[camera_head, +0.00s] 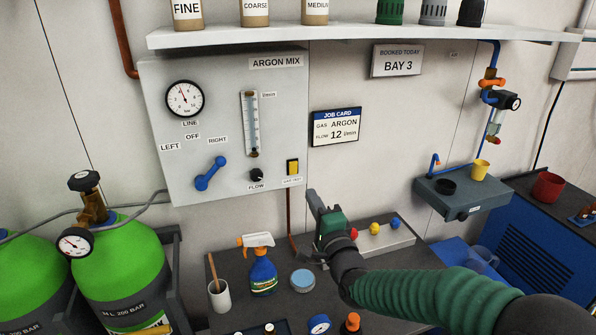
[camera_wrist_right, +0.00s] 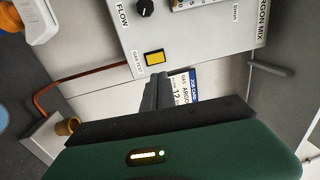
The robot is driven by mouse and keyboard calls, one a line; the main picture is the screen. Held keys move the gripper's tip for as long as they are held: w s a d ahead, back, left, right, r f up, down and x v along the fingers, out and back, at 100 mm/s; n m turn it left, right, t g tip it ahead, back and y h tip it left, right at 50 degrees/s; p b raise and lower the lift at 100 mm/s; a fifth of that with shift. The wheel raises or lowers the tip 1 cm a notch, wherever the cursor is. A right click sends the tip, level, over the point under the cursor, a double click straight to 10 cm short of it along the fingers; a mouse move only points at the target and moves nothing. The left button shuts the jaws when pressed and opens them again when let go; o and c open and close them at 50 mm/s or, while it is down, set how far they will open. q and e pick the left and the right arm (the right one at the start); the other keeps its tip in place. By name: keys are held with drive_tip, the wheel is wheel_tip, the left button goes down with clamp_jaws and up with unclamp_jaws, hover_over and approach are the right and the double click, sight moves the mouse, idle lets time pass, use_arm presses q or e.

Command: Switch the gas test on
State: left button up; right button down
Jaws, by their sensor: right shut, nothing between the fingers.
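The gas test switch, a yellow rocker in a black frame (camera_head: 292,167), sits at the lower right of the grey ARGON MIX panel (camera_head: 225,75). In the right wrist view the switch (camera_wrist_right: 154,57) shows just beyond my fingertips, with the GAS TEST label beside it. I cannot tell its position. My right gripper (camera_head: 314,198) is shut and empty, below and right of the switch, with a visible gap; its fingers also show in the wrist view (camera_wrist_right: 157,85). My left gripper is not in view.
The black flow knob (camera_head: 257,174) is just left of the switch. A blue lever (camera_head: 211,173) slants toward RIGHT. A flow tube (camera_head: 252,125) and a gauge (camera_head: 185,99) are above. A spray bottle (camera_head: 262,270) stands on the bench below. A shelf (camera_head: 350,35) overhangs the panel.

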sight(294, 165)
drive_tip(key=x, duration=0.3)
drive_tip(key=p+x, duration=0.1)
drive_tip(key=x, duration=0.2)
drive_tip(key=p+x, duration=0.1)
drive_tip(key=x, duration=0.3)
drive_tip(key=shift+a+r, duration=0.2)
drive_tip(key=shift+a, duration=0.15)
drive_tip(key=shift+w+a, duration=0.15)
drive_tip(key=shift+w, duration=0.3)
drive_tip(key=shift+d, duration=0.35)
drive_tip(key=shift+w+f, duration=0.1)
drive_tip(key=shift+r, duration=0.2)
drive_tip(key=shift+a, duration=0.15)
drive_tip(key=shift+f, duration=0.1)
